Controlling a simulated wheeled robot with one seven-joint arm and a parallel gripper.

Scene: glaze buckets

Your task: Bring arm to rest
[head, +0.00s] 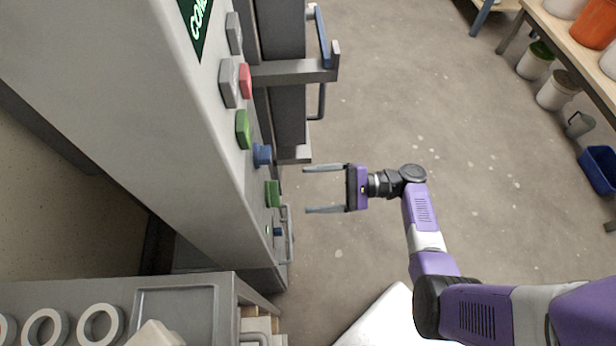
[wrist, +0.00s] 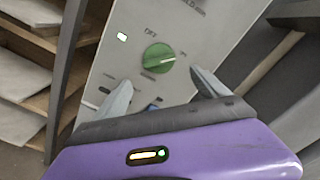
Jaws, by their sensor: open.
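My gripper (head: 325,188) is open and empty, at the end of my purple arm. In the head view its two grey fingers point left toward the grey control cabinet (head: 170,60), with a gap between the fingertips and the panel. In the wrist view the fingers of my gripper (wrist: 160,88) stand apart in front of a green knob (wrist: 158,58) on the light panel (wrist: 215,25). The marking OFF shows above the knob. A small white light (wrist: 122,36) glows to the knob's left. The arm is stretched out over the floor.
A grey bracket with a handle (head: 295,72) juts from the cabinet just above my gripper in the head view. A bench with white rings (head: 100,325) is at lower left. Shelves with buckets (head: 535,60) and a blue bin (head: 600,170) are at right. The middle floor is clear.

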